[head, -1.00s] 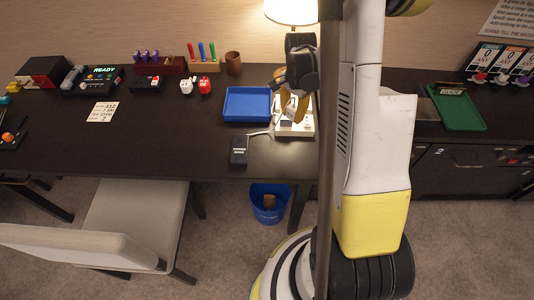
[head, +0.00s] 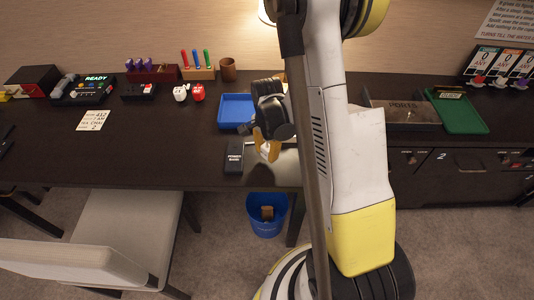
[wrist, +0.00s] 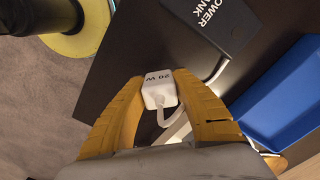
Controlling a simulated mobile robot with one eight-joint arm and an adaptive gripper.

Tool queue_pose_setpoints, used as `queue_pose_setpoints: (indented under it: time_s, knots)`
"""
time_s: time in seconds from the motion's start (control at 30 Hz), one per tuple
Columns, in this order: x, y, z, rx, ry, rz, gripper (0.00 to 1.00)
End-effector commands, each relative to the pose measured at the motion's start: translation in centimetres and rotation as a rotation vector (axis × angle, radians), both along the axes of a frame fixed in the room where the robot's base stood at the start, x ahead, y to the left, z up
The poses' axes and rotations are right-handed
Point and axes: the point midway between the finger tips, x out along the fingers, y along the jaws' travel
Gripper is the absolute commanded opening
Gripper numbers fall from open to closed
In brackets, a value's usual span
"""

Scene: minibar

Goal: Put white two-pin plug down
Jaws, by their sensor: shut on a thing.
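My gripper (head: 267,148) has yellow fingers and hangs near the front edge of the dark desk, just right of the black power bank (head: 234,157). In the wrist view, my gripper (wrist: 160,88) is shut on a small white plug block (wrist: 159,90) marked "20 W". A white cable loops beside the block. Its pins are not visible. The power bank (wrist: 222,22) lies beyond the fingertips, apart from the plug. I cannot tell how high the plug is above the desk.
A blue tray (head: 236,109) lies behind the power bank, and shows at right in the wrist view (wrist: 287,100). A blue bin (head: 266,228) stands on the floor below the front edge. A chair (head: 125,220) stands at left.

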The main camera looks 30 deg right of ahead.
Motion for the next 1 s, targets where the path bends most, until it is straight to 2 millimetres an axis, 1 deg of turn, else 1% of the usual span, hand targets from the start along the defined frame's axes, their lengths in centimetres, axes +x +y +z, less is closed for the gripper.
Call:
queue_pose_setpoints:
  time_s: [0.07,0.5,0.6,0.63,0.67,0.7,1.0]
  knots:
    - [0.0,0.0,0.1,0.0,0.0,0.0,0.0]
    - [0.0,0.0,-1.2,0.0,0.0,0.0,0.0]
    - [0.0,0.0,-1.1,0.0,0.0,0.0,0.0]
    - [0.0,0.0,-1.1,0.0,0.0,0.0,0.35]
    - [0.0,0.0,-1.1,0.0,0.0,0.0,0.44]
    - [0.0,0.0,-1.1,0.0,0.0,0.0,0.5]
    - [0.0,0.0,-1.0,0.0,0.0,0.0,0.5]
